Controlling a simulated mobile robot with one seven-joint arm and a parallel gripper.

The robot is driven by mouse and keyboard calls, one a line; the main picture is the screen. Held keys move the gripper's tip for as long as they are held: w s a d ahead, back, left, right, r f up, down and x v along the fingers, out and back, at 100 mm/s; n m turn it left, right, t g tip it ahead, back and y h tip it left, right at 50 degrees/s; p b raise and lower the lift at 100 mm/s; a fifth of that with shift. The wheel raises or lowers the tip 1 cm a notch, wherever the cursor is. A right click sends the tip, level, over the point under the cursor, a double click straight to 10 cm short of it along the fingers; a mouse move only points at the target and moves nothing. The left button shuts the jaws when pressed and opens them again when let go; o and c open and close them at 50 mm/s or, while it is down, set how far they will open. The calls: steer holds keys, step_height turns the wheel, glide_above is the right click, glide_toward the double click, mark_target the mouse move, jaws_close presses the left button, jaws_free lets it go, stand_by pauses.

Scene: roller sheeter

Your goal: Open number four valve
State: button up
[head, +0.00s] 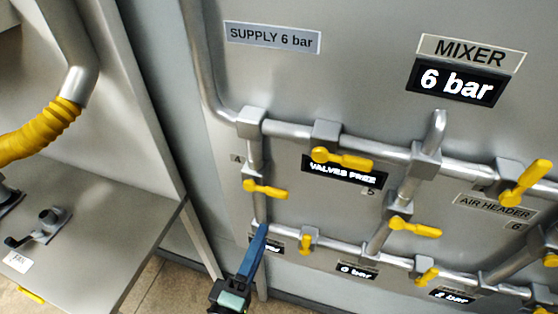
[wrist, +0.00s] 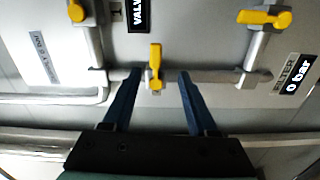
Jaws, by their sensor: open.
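Several yellow-handled valves sit on grey pipes on a metal panel. A small tag that looks like a 4 (head: 237,158) is beside the upper left valve (head: 265,188), whose handle lies roughly sideways across its downward pipe. My gripper (head: 262,230) is below that valve, near the lower pipe; one blue finger shows clearly there. In the wrist view, my gripper (wrist: 159,72) is open and empty. A yellow valve handle (wrist: 155,66) appears between its fingers, upright across a horizontal pipe. Contact cannot be told. The wrist view shows no readable number on that valve.
A lower valve (head: 305,243) is right of my gripper. The MIXER display (head: 455,82) reads 6 bar.

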mark_target(276, 196)
steer(key=shift+n, duration=0.5)
steer(key=p+x, duration=0.1)
steer(key=x, duration=0.3)
steer(key=p+x, duration=0.2)
steer(key=x, duration=0.2)
steer(key=r+p+x, duration=0.1)
steer(key=p+x, duration=0.1)
steer(key=x, duration=0.1)
steer(key=shift+w, duration=0.45)
steer(key=shift+a, duration=0.1)
jaws_close()
stand_by(0.5)
